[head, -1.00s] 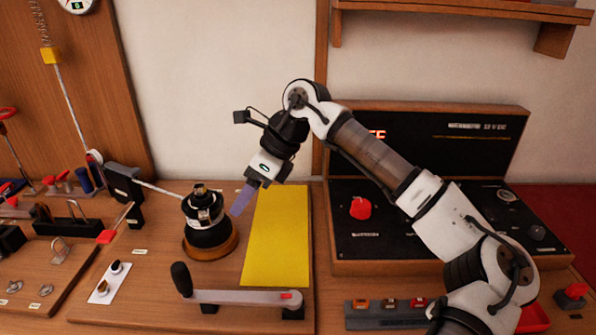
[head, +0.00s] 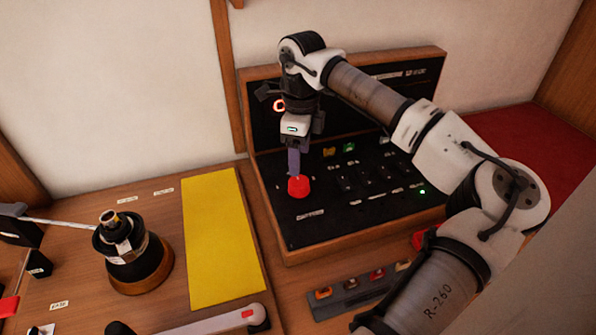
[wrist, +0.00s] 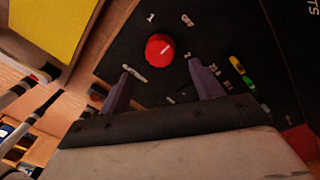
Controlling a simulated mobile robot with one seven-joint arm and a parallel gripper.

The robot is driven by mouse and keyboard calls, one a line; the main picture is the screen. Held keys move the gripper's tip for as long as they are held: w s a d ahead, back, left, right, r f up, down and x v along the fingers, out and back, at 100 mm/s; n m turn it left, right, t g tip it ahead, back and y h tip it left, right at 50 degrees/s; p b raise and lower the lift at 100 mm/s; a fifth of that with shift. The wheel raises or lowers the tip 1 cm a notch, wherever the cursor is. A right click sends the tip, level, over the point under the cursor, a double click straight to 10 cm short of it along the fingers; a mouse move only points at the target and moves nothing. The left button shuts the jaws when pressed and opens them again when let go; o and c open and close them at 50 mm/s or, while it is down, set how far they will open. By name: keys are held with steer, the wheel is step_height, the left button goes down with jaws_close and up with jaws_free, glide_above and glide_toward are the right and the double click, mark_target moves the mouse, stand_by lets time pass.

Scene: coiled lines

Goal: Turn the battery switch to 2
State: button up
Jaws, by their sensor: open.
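The battery switch is a red round knob (head: 299,186) on the black panel (head: 330,215). In the wrist view the red knob (wrist: 159,48) shows a pale mark on its top, with small white labels around it; one at its upper left reads like a 1. My gripper (head: 295,170) points down just above the knob in the head view. In the wrist view its two fingers (wrist: 160,85) are apart, and the knob lies beyond the tips, between their lines. I cannot tell whether they touch it.
Several small switches (head: 365,178) and a green light (head: 422,191) are right of the knob. A yellow mat (head: 215,240) and a black winch (head: 130,250) stand to the left. A row of coloured fuses (head: 360,285) lies in front of the panel.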

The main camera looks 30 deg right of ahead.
mark_target(298, 181)
steer(key=f, duration=0.3)
steer(key=f+p, duration=0.1)
steer(key=f, duration=0.3)
steer(key=shift+s+a+p, duration=0.1)
steer(key=shift+a+p, duration=0.1)
steer(key=shift+p, duration=0.1)
steer(key=c, duration=1)
